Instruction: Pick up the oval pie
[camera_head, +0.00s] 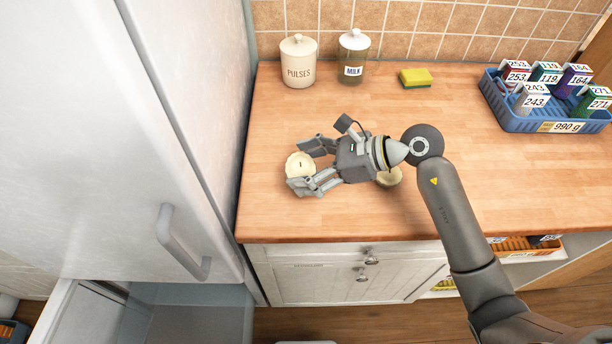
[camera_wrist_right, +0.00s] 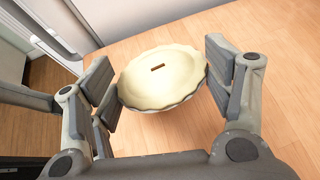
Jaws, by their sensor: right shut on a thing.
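A pale pie (camera_head: 298,164) with a crimped edge and a small slot in its top is at the left part of the wooden counter. It also shows in the right wrist view (camera_wrist_right: 160,82), where its outline looks oval. My right gripper (camera_head: 302,166) has its fingers on either side of this pie, shut on it. In the right wrist view my right gripper (camera_wrist_right: 162,88) has its finger pads against the pie's two sides. A second pale round thing (camera_head: 390,177) lies partly hidden under my right wrist. My left gripper is not in view.
A PULSES jar (camera_head: 299,62) and a MILK jar (camera_head: 353,58) stand at the back, with a yellow sponge (camera_head: 415,78) to their right. A blue basket (camera_head: 545,118) of labelled cartons is at the right. The fridge (camera_head: 130,120) borders the counter's left edge.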

